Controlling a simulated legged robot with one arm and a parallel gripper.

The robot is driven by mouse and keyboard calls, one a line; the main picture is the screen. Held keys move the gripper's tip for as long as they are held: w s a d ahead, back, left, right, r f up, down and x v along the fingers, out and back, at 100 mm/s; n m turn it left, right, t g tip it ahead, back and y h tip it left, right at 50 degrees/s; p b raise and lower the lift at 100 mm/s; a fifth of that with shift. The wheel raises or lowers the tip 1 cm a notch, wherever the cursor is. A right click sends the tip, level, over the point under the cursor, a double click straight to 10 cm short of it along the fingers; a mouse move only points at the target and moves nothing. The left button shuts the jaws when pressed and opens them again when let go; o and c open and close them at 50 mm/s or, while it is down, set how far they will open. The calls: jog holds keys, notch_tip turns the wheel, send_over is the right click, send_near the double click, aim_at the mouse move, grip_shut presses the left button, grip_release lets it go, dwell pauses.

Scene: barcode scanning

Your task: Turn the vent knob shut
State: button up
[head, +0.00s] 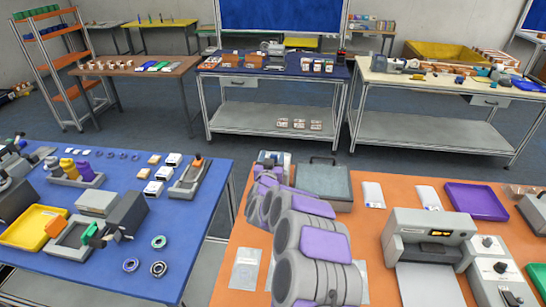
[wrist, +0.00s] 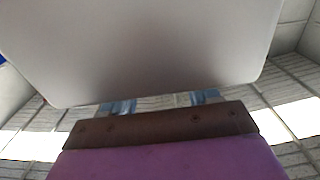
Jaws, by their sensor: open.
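A grey control box (head: 496,270) with several small round knobs stands at the lower right on the orange table. One knob (head: 487,242) is on its upper part and another knob (head: 500,267) is lower down. I cannot tell which is the vent knob, or how it is turned. My gripper (wrist: 158,103) shows close up in the wrist view, with a grey jaw above and a purple and brown jaw below. It is open, with no object visible between the jaws. The wrist view shows ceiling panels and lights, no knob. In the head view my folded arm hides the gripper's tips.
The orange table (head: 385,235) also holds a grey machine (head: 430,225), a purple tray (head: 476,202), a grey case (head: 323,186) and flat packets. A blue table (head: 195,225) with many small parts stands left, across a narrow gap. Benches stand behind.

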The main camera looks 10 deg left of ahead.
jog(key=shift+w+a, duration=0.1)
jog(key=shift+w, duration=0.5)
jog(key=shift+d+r, duration=0.1)
jog(key=shift+d, duration=0.15)
jog(key=shift+c, duration=0.3)
jog(key=shift+a, duration=0.1)
jog(key=c, duration=0.9)
